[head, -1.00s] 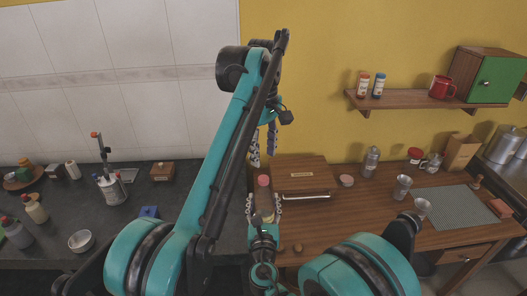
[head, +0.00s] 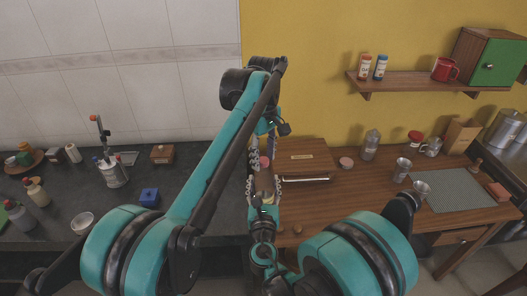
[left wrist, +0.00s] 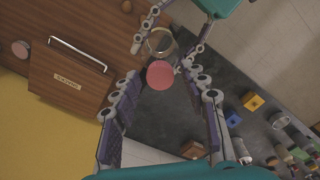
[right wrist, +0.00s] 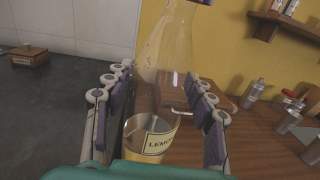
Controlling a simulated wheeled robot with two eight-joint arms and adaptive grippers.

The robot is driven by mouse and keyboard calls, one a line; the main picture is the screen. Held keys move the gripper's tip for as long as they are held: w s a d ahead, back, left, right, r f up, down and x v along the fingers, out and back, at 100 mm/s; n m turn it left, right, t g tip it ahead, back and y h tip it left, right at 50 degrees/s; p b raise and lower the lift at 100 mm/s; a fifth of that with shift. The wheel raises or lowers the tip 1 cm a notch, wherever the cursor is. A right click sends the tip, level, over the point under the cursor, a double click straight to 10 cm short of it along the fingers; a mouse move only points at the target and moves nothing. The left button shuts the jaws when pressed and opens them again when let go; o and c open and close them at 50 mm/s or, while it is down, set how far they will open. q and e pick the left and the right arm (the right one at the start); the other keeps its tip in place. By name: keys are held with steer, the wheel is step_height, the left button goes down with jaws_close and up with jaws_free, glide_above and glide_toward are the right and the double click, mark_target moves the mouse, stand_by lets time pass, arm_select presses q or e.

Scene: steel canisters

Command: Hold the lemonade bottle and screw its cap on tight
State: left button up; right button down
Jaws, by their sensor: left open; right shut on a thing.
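The clear lemonade bottle (right wrist: 168,55) stands upright between the fingers of my right gripper (right wrist: 160,100), which is shut on it; its yellow label (right wrist: 155,143) shows low down. The head view shows this gripper (head: 264,190) near the wooden table's left edge. The pink cap (left wrist: 160,74) is at the bottle's top; how far it is screwed down cannot be told. It also shows in the head view (head: 264,162). My left gripper (left wrist: 160,98) points down over the cap, its fingers open on either side of it and apart from it.
A wooden box (head: 305,157) with a metal handle stands close to the right of the bottle. A pink-topped jar (head: 346,162) and steel canisters (head: 402,171) stand farther right. The dark counter (head: 190,190) at the left holds a blue box (head: 149,197).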

arm_select(q)
steer(key=shift+c, duration=0.3)
jaws_close()
